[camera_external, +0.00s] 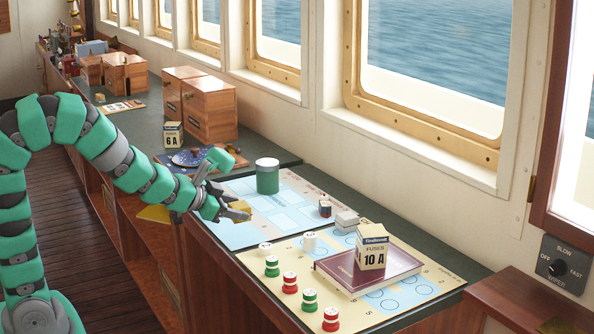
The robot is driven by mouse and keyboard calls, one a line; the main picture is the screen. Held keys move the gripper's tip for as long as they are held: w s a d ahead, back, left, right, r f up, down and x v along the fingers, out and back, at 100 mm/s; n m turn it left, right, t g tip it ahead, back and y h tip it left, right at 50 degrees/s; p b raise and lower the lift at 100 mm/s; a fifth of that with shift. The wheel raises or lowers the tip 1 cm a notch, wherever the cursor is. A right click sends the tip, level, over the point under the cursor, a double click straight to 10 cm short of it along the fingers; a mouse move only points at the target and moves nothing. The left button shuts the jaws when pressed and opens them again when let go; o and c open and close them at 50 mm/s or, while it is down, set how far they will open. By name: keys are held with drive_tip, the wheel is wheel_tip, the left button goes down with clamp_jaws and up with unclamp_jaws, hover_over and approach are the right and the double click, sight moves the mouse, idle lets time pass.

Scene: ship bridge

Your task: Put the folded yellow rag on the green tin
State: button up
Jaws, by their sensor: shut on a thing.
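My gripper (232,209) is shut on a small mustard-yellow piece, which I take to be the folded yellow rag (240,207). It is held low at the left side of a pale blue chart sheet; whether it touches the sheet is unclear. The green tin (267,178), a cylinder with a pale band near its top, stands upright on that sheet, just behind and to the right of my gripper. Its top looks bare. My fingers hide part of the rag.
A fuse box marked 10 A (371,247) stands on a maroon book (345,272) at right. Red and green spools (290,283) line the front. Another yellow flat thing (154,213) shows beneath my arm.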

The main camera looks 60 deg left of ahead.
drive_tip(key=w+a+r+n+p, duration=0.1)
drive_tip(key=w+a+r+p, duration=0.25)
drive_tip(key=a+p, duration=0.45)
drive_tip(key=w+a+r+p, duration=0.2)
drive_tip(key=a+r+p, duration=0.3)
drive_tip(key=a, duration=0.5)
drive_tip(key=p, duration=0.5)
hover_over(262, 163)
drive_tip(key=shift+d+f, duration=0.25)
drive_tip(key=shift+f, duration=0.35)
drive_tip(key=shift+w+a+f, duration=0.1)
drive_tip(key=shift+f, duration=0.05)
wheel_tip(262, 163, down, 4)
drive_tip(key=shift+r, duration=0.2)
drive_tip(key=o, duration=1.3)
drive_tip(key=shift+c, duration=0.2)
drive_tip(key=shift+r, duration=0.1)
drive_tip(key=b+v, duration=0.2)
drive_tip(key=v, duration=1)
drive_tip(key=shift+d+b, duration=0.2)
drive_tip(key=shift+b, duration=0.2)
